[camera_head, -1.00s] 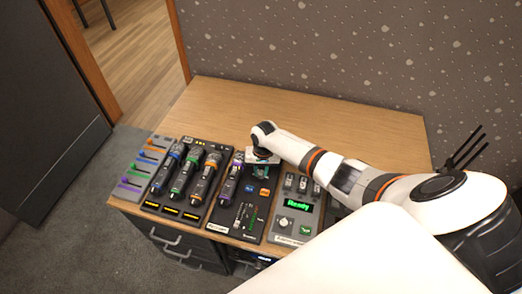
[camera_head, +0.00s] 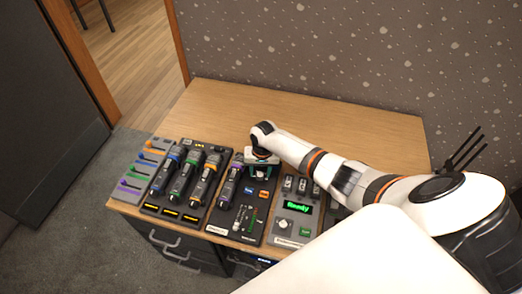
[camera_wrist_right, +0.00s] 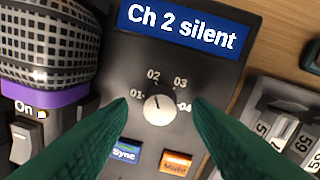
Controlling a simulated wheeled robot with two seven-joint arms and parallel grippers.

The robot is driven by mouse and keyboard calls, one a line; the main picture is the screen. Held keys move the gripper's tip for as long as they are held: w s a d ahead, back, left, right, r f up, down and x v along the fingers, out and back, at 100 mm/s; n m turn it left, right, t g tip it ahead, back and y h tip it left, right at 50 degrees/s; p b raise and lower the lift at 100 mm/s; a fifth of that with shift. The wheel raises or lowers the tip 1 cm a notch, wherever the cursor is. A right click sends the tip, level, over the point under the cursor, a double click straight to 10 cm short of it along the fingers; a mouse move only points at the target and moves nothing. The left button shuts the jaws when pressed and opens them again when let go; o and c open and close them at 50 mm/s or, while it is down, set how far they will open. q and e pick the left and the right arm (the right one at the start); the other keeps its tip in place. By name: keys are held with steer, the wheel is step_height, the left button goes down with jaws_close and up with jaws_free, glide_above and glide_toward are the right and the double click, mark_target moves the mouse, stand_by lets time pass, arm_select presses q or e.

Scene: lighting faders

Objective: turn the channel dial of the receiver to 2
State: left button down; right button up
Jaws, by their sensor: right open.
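The receiver (camera_head: 250,218) is a dark panel on the desk, right of a purple-banded microphone. In the right wrist view its blue display (camera_wrist_right: 182,28) reads "Ch 2 silent". Its channel dial (camera_wrist_right: 158,110) is a small pale round knob with marks 01 to 04 around it. The dial's dark pointer line points up and slightly left, near 02. My right gripper (camera_wrist_right: 159,103) is open, with one green finger on each side of the dial and a visible gap to it. In the head view my right gripper (camera_head: 262,170) is over the receiver's far end and hides the dial.
Left of the receiver stand a rack of several microphones (camera_head: 183,178) and a fader panel (camera_head: 141,174). Right of it is a grey box (camera_head: 293,222) with a green "Ready" display. The back of the desk (camera_head: 330,120) is clear.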

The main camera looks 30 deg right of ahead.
mark_target(262, 174)
step_height(262, 174, up, 11)
steer(key=shift+s+d+r+b, duration=0.15)
steer(key=shift+d+b, duration=0.15)
steer(key=shift+b, duration=0.1)
steer(key=shift+s, duration=0.1)
stand_by(0.3)
